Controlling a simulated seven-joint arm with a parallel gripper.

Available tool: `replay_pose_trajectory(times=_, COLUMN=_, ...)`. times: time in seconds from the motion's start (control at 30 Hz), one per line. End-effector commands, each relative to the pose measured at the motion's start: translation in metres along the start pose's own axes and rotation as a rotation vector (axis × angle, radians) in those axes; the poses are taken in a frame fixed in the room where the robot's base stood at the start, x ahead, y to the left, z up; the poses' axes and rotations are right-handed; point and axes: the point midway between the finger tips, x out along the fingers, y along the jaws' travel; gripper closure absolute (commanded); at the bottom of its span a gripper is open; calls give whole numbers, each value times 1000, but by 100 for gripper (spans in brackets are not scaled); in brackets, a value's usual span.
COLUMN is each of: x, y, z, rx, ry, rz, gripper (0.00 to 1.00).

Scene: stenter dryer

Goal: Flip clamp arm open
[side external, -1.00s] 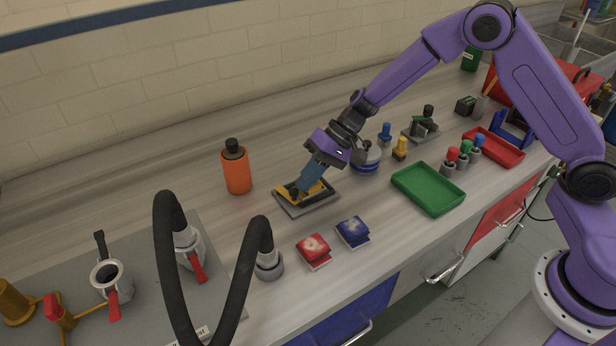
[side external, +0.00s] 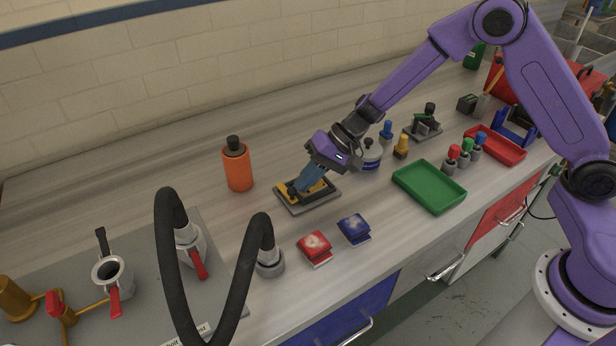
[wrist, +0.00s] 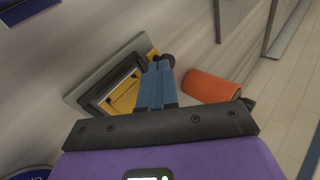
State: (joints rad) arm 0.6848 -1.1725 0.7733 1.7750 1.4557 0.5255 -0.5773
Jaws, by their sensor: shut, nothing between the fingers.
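The clamp fixture is a grey base plate (side external: 325,200) with a black frame and a yellow part (side external: 318,189), on the bench in the middle of the side view. A black knob (side external: 292,193) stands at its left end. My gripper (side external: 297,187) reaches down over the fixture from the upper right, its blue fingers together and empty. In the wrist view the fingertips (wrist: 160,66) are right at the black knob (wrist: 165,58), beside the yellow part (wrist: 124,96) and black frame. Whether they touch the knob I cannot tell. The fingers hide part of the fixture.
An orange bottle (side external: 238,170) stands left of the fixture. Red (side external: 314,247) and blue (side external: 354,229) packets lie in front. A green tray (side external: 429,187) and a lidded jar (side external: 369,157) are to the right. A black hose (side external: 250,270) arches at the front left.

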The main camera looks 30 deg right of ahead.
Motion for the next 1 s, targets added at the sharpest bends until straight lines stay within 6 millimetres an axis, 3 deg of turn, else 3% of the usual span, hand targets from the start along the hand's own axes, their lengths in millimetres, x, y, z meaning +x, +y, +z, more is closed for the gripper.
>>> replay_pose_trajectory(times=0.47, x=12, y=-12, z=13, rx=206, ry=180, rz=2, gripper=100)
replay_pose_trajectory(times=1.0, x=30, y=-33, z=20, rx=198, ry=174, rz=2, gripper=100)
